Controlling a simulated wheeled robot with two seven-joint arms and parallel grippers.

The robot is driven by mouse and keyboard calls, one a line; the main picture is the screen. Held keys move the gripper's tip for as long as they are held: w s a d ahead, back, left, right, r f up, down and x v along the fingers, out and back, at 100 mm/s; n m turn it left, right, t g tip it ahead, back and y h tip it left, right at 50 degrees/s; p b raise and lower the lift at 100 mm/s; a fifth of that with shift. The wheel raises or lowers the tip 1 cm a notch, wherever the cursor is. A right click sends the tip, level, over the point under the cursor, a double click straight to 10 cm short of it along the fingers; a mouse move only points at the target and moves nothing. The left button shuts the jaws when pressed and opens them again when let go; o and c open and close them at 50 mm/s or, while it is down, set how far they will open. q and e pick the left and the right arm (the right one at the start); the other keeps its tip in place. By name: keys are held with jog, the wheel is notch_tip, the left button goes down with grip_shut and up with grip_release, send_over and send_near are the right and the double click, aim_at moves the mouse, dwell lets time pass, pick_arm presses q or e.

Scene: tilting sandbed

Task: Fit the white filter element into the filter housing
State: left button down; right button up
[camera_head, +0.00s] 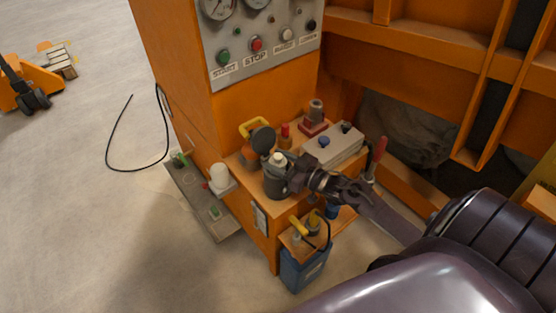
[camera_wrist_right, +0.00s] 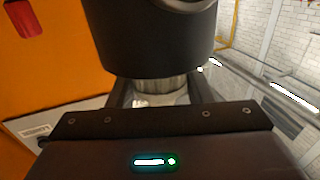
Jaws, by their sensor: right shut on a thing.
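My right gripper (camera_head: 297,176) is at the dark cylinder (camera_head: 276,184), which has a pale top piece, on the orange cabinet's ledge. It looks like the filter housing, but I cannot be sure. In the right wrist view the gripper (camera_wrist_right: 158,95) is shut around a ribbed, pale metallic part (camera_wrist_right: 160,86), just under a wide dark cylinder (camera_wrist_right: 155,42). The cylinder hides the fingertips. My left gripper is not in view.
A grey box (camera_head: 333,145), a red-based fitting (camera_head: 314,120) and a yellow handle (camera_head: 256,127) crowd the ledge. A red-handled lever (camera_head: 377,156) rises beside my arm. A blue container (camera_head: 304,268) stands below. Open floor (camera_head: 110,220) lies left.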

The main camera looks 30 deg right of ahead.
jog(key=shift+f+b, duration=0.85)
jog(key=shift+f, duration=0.3)
jog(key=o, duration=1.1)
jog(key=shift+s+f, duration=0.1)
jog(key=shift+f, duration=0.05)
jog(key=v, duration=0.7)
jog(key=shift+s+d+r, duration=0.25)
jog(key=shift+s+d, duration=0.05)
jog(key=shift+s, duration=0.05)
jog(key=shift+w, duration=0.1)
